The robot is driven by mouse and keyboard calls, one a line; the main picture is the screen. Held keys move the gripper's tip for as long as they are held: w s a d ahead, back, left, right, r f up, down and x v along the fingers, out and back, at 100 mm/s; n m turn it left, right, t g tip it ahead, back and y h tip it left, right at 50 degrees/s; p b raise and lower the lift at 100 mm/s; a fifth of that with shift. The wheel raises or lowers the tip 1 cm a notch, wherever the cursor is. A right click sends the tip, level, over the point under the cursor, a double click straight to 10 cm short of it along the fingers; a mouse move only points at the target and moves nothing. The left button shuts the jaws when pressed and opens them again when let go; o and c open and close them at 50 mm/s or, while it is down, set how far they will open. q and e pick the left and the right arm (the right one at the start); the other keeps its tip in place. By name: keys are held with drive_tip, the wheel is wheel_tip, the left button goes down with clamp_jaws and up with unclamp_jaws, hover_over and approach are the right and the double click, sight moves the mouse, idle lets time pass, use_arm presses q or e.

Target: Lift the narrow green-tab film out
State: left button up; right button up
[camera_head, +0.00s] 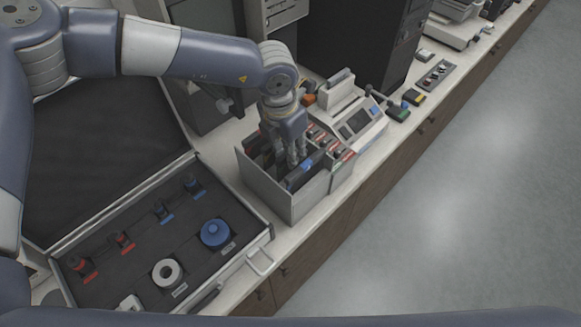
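My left gripper (296,160) comes in from the left and points down into a grey open-topped box (265,186) on the bench. Its fingertips are at the box's inside, near a dark upright piece with a blue tab (307,166). The gap between the fingers is too small to tell, and so is whether they touch anything. Several slim pieces with red and darker tabs (318,135) stand along the right of the box. I cannot make out for certain which one is the narrow green-tab film; the gripper hides part of the box. My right gripper is not in view.
An open case (262,238) with a foam insert holds red and blue parts and a white ring (167,272) at the lower left. A white device with a screen (358,120) stands close behind the box. The bench front edge is near the box's right side.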

use_arm(q)
clamp_jaws()
drive_tip(key=shift+r+p, duration=0.35)
drive_tip(key=shift+p, duration=0.4)
drive_tip(key=shift+w+r+b, duration=0.1)
drive_tip(key=shift+r+b, duration=0.15)
drive_tip(key=shift+b, duration=0.05)
wheel_tip(320, 180, up, 17)
drive_tip(key=b, duration=0.4)
drive_tip(key=shift+r+b, duration=0.15)
drive_tip(key=shift+b, duration=0.2)
